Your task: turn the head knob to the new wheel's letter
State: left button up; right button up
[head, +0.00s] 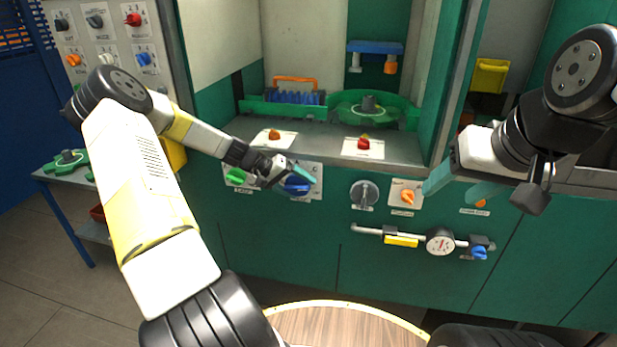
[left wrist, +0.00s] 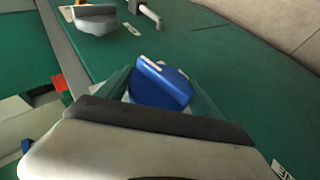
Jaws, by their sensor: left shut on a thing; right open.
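A large blue knob (head: 298,186) sits on a pale plate on the green front panel, and its label is too small to read. My left gripper (head: 293,176) is shut on this knob. In the left wrist view the blue knob (left wrist: 160,84) sits between the teal fingers, with a white line along its raised bar. A green wheel (head: 345,109) with a grey hub lies inside the machine. Another green wheel (head: 66,161) lies on the side table at the left. No letter on either wheel is readable. My right gripper (head: 458,187) is open and empty before the panel's right part.
A green knob (head: 236,176) is left of the blue one. A grey round handle (head: 364,194) and an orange knob (head: 408,197) are to the right. A pipe with a gauge (head: 440,241) runs below. A round wooden table (head: 345,326) stands in front.

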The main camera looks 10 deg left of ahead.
pick_arm(q)
jog(key=n+h, duration=0.1)
jog(key=h, duration=0.3)
jog(key=shift+t, duration=0.4)
jog(key=n+t+h, duration=0.1)
jog(key=h, duration=0.2)
jog(key=shift+h, duration=0.3)
jog(key=n+t+h, duration=0.1)
jog(key=n+h, duration=0.1)
jog(key=h, duration=0.1)
jog(key=shift+r+t+h, duration=0.1)
jog(key=shift+t+h, duration=0.2)
jog(key=shift+r+n+t+h, duration=0.1)
jog(key=shift+n+t+h, duration=1.4)
jog(key=shift+n+t, duration=0.4)
jog(key=shift+d, duration=0.1)
jog(key=o, duration=1.4)
